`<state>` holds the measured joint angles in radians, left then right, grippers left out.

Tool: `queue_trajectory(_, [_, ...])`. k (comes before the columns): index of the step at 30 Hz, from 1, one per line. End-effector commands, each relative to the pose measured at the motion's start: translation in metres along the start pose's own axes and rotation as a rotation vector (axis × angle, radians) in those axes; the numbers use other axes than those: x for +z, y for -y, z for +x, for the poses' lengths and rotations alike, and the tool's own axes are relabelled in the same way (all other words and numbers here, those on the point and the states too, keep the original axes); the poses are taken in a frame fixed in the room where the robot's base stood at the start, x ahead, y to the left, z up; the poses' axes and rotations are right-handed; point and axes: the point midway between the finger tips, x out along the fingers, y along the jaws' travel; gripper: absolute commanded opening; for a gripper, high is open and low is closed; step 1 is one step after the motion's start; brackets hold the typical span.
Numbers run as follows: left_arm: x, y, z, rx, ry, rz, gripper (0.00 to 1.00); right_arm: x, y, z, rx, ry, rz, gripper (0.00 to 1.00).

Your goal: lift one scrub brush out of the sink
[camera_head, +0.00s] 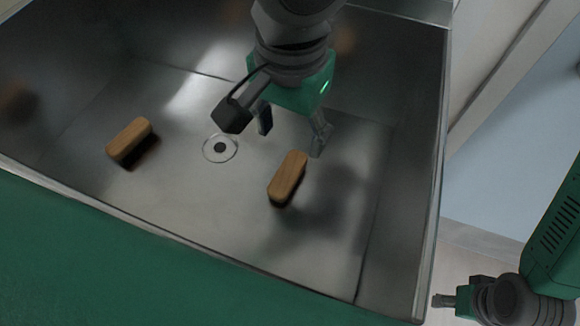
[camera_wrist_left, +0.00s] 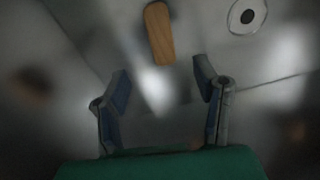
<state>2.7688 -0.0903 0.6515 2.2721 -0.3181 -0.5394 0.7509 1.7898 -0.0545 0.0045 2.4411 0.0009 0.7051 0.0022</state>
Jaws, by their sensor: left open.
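Two wooden-backed scrub brushes lie apart on the floor of the metal sink (camera_head: 330,255). The left brush (camera_head: 130,140) is left of the drain, and the right brush (camera_head: 288,178) is right of it. My left gripper (camera_head: 292,134) is open and empty above the sink floor, just behind the right brush. In the left wrist view, one brush (camera_wrist_left: 159,33), apparently the right one, lies beyond the open fingertips (camera_wrist_left: 161,80), not between them. The bristles are mostly hidden underneath. My right gripper (camera_head: 445,300) is outside the sink at lower right; its jaw opening is unclear.
The round drain (camera_head: 220,148) sits between the brushes. Steel walls and a raised rim (camera_head: 436,180) enclose the sink. A green front panel (camera_head: 100,260) runs along the near side. The sink floor around the brushes is clear.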

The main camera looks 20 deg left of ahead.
Motion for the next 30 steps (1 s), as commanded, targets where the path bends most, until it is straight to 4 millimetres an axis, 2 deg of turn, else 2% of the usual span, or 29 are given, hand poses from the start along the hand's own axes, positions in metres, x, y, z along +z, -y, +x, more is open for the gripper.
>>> queue_trajectory(1, [0.001,0.002,0.017,0.0,0.006,-0.001,0.55,0.001,0.0,0.009,0.0,0.001,0.0,0.4])
queue_trajectory(6, [0.002,0.006,0.049,0.006,0.004,-0.001,0.55,0.002,0.0,0.023,0.0,0.001,0.0,0.4])
queue_trajectory(16, [0.002,0.003,0.07,0.005,0.002,-0.001,0.55,0.002,0.001,0.033,0.0,0.0,-0.001,0.4])
queue_trajectory(25, [0.003,-0.001,0.113,0.004,0.002,-0.001,0.55,0.004,0.001,0.061,0.0,0.001,0.0,0.4])
queue_trajectory(30, [0.003,0.002,0.114,0.007,0.0,-0.002,0.55,0.004,0.0,0.061,0.0,0.001,0.0,0.4])
